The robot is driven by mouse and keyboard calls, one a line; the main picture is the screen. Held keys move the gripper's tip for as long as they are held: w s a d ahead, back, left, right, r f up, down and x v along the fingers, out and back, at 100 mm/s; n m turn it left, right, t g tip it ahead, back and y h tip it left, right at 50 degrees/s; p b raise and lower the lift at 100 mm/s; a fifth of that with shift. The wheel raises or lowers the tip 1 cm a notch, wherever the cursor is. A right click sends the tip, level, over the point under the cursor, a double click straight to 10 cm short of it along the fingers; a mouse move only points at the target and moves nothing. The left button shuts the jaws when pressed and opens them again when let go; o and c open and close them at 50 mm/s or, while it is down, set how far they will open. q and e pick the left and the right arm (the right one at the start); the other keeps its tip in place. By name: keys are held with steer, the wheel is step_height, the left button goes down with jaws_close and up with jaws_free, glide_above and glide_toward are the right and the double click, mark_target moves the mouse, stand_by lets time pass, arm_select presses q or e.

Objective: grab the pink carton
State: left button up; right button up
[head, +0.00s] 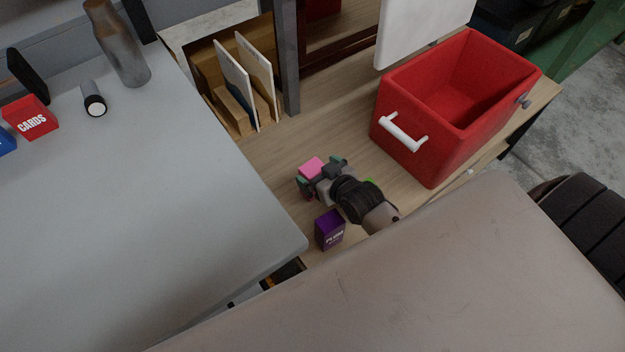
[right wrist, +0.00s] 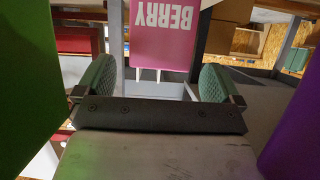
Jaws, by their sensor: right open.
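The pink carton (head: 311,166) stands on the plank bench (head: 330,115), partly hidden behind my right gripper (head: 320,173) in the head view. In the right wrist view the pink carton (right wrist: 165,38) shows the word BERRY and lies just beyond the fingertips, in line with the gap between them. My right gripper (right wrist: 153,80) is open, with a green-padded finger to each side and nothing seen between them. Whether a finger touches the carton I cannot tell. My left gripper is not in view.
A purple carton (head: 329,231) stands close to my right wrist. A green thing (head: 371,183) shows on its other side, mostly hidden. A red bin (head: 420,140) with a white handle stands at the right. Upright boards (head: 258,75) stand behind. A grey tabletop (head: 130,220) borders the left.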

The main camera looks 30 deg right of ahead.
steer(key=shift+x, duration=1.15)
steer(key=c, duration=1.3)
steer(key=shift+c, duration=1.1)
steer(key=shift+r, duration=0.1)
